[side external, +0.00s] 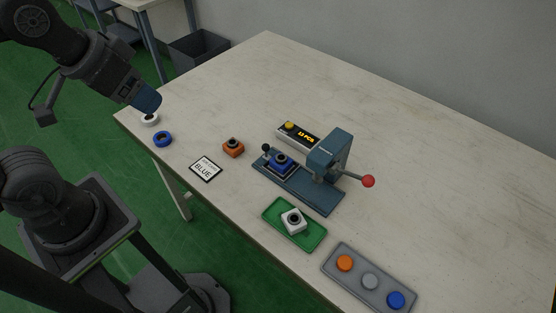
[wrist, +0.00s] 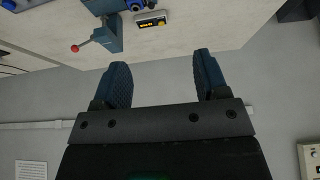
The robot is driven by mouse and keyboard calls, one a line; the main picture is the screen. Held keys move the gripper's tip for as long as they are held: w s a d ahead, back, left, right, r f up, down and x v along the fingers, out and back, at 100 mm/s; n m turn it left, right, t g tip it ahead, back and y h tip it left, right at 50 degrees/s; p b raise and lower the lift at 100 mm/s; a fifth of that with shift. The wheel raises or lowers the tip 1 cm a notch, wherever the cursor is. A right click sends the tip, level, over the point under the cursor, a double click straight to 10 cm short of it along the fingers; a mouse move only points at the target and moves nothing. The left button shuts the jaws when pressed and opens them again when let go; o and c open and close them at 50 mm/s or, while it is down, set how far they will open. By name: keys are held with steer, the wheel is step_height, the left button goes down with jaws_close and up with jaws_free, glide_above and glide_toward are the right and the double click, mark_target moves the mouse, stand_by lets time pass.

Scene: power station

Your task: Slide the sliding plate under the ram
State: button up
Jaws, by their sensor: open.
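The sliding plate (side external: 266,163) lies at the left end of the press base, with an upright black knob (side external: 266,148) on its left side. A blue block (side external: 281,163) with a dark round top sits on the plate. The ram is in the blue press head (side external: 329,154) to the right of the plate; its underside is hidden. The press (wrist: 108,38) also shows at the top of the wrist view. My gripper (side external: 147,100) is up at the left, well away from the plate. Its fingers (wrist: 162,80) are open and empty in the wrist view.
A red-ended lever (side external: 368,181) sticks out right of the press. A yellow-buttoned counter (side external: 298,134) stands behind it. An orange block (side external: 233,147), a card reading BLUE (side external: 206,169), a green tray (side external: 312,241) and a grey button panel (side external: 370,301) lie around. White and blue rings sit near the left edge.

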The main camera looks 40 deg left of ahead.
steer(key=shift+w, duration=0.25)
steer(key=shift+c, duration=0.6)
steer(key=w+f+n+g, duration=0.1)
steer(key=w+n, duration=0.1)
steer(key=w+f+n+g+h, duration=0.1)
steer(key=w+n, duration=0.1)
steer(key=w, duration=0.1)
steer(key=w+n+h, duration=0.1)
steer(key=w, duration=0.1)
steer(key=shift+w+a+f+n+g, duration=0.15)
steer(key=shift+a+f+n+g, duration=0.05)
steer(key=shift+f+n+g, duration=0.2)
steer(key=c, duration=0.8)
steer(key=w+f+n, duration=0.1)
steer(key=w+a+f+n+h, duration=0.1)
steer(key=w, duration=0.1)
steer(key=w+f+n+g, duration=0.1)
steer(key=w+n, duration=0.1)
steer(key=shift+w+a+f+h, duration=0.1)
steer(key=shift+a+f+h, duration=0.2)
steer(key=shift+h, duration=0.1)
jaws_close()
steer(key=w+a+f+n+h, duration=0.2)
steer(key=w+a+f+n, duration=0.1)
steer(key=f, duration=0.4)
steer(key=w+a+f+n+h, duration=0.2)
steer(key=w+a+f+n, duration=0.2)
steer(key=w+f+n, duration=0.2)
steer(key=shift+f+n, duration=0.55)
steer(key=shift+n, duration=0.15)
